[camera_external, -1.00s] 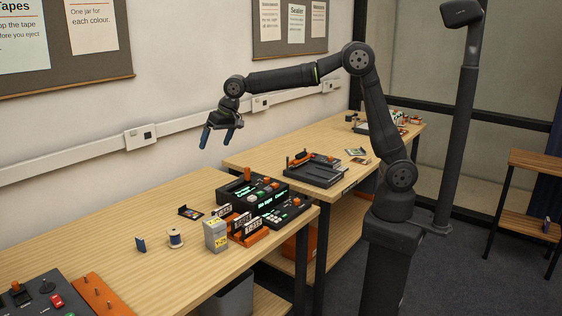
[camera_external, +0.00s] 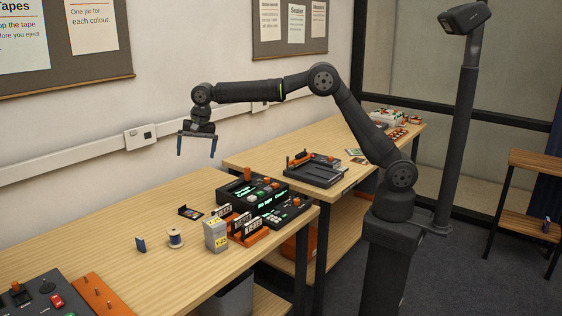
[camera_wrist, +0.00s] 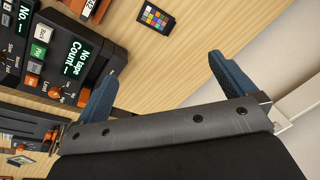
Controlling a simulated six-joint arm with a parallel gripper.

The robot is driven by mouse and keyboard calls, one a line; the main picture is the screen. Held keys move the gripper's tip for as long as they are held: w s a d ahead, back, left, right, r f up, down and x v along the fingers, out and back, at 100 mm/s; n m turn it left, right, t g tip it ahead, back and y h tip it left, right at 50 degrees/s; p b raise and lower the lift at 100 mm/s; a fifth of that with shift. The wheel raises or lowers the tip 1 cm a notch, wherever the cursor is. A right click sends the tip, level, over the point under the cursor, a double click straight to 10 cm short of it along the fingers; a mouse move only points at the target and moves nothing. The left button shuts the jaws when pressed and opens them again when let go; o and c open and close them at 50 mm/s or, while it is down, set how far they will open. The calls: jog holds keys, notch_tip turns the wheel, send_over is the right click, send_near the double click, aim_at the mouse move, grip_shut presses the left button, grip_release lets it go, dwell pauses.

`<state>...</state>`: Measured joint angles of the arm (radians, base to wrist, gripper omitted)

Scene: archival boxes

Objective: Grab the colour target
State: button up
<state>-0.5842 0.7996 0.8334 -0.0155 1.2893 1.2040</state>
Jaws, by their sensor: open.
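The colour target is a small dark card with a grid of coloured squares. It lies on the near bench in the external view (camera_external: 190,212) and shows at the top of the wrist view (camera_wrist: 156,17). My gripper (camera_external: 196,154) is open and empty, high above the bench and above the card, with its fingers pointing down. In the wrist view, my gripper (camera_wrist: 161,72) has its two blue fingers spread wide, with the card beyond them and apart from them.
A black tape device (camera_external: 252,193) with green displays stands right of the card, with labelled tapes (camera_external: 242,226) before it. A yellow-grey box (camera_external: 215,235), a thread spool (camera_external: 175,238) and a small blue item (camera_external: 141,244) stand in front.

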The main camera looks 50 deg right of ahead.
jog(key=w+a+f+m+g+h, duration=0.1)
jog(key=w+a+f+m+g, duration=0.2)
jog(key=f+m, duration=0.45)
jog(key=m, duration=0.2)
send_over(191, 214)
jog(key=shift+t, duration=0.4)
notch_tip(191, 214, down, 12)
jog(key=shift+a+r, duration=0.1)
jog(key=shift+a, duration=0.05)
jog(key=shift+d+f, duration=0.2)
jog(key=shift+f, duration=2.5)
jog(key=c, duration=0.8)
